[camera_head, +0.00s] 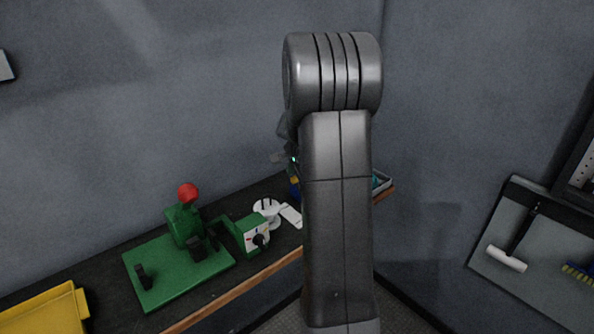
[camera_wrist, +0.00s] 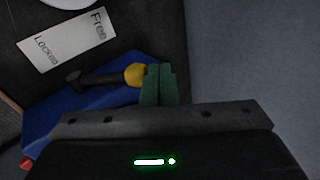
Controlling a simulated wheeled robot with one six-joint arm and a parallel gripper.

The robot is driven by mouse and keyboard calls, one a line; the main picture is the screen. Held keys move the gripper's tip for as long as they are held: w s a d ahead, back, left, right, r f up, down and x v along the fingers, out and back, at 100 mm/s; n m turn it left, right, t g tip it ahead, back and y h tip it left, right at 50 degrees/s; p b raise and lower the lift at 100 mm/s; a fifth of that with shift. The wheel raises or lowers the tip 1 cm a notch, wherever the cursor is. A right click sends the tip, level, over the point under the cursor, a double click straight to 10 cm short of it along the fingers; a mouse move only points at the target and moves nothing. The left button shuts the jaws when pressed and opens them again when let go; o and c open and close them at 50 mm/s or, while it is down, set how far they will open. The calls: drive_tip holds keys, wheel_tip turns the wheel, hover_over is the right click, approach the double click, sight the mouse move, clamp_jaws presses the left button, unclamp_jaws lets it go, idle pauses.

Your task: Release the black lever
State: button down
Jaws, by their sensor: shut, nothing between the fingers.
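The black lever (camera_wrist: 103,78) shows in the wrist view, with a dark knob at its left end and a yellow hub (camera_wrist: 134,75) at its right end. It lies over a blue block (camera_wrist: 90,108). A white label (camera_wrist: 66,41) reading "Free" and "Locked" is beyond it. My gripper (camera_wrist: 159,72) has green fingers that are closed together and empty. They are just right of the yellow hub; I cannot tell whether they touch it. In the head view my arm hides most of the blue block (camera_head: 295,188) and the lever.
On the dark bench (camera_head: 75,262), a green fixture (camera_head: 185,268) with a red ball stands left of a green box with a dial (camera_head: 256,238). A white round part (camera_head: 267,209) is behind it. A yellow bin (camera_head: 45,312) is at front left. Grey walls stand close behind.

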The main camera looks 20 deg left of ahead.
drive_tip(key=shift+w+a+f, duration=0.4)
drive_tip(key=shift+a+f, duration=0.2)
drive_tip(key=shift+a, duration=0.05)
drive_tip(key=shift+r, duration=0.1)
idle(1.1)
drive_tip(key=r, duration=0.1)
drive_tip(key=s+r+p, duration=0.1)
drive_tip(key=r, duration=0.1)
drive_tip(key=d+r, duration=0.1)
drive_tip(key=shift+s+r, duration=0.3)
drive_tip(key=shift+r, duration=0.05)
wheel_tip(320, 180, up, 9)
drive_tip(key=shift+s+a+f+b, duration=0.15)
drive_tip(key=shift+s+a+b, duration=0.05)
drive_tip(key=shift+s+b, duration=0.2)
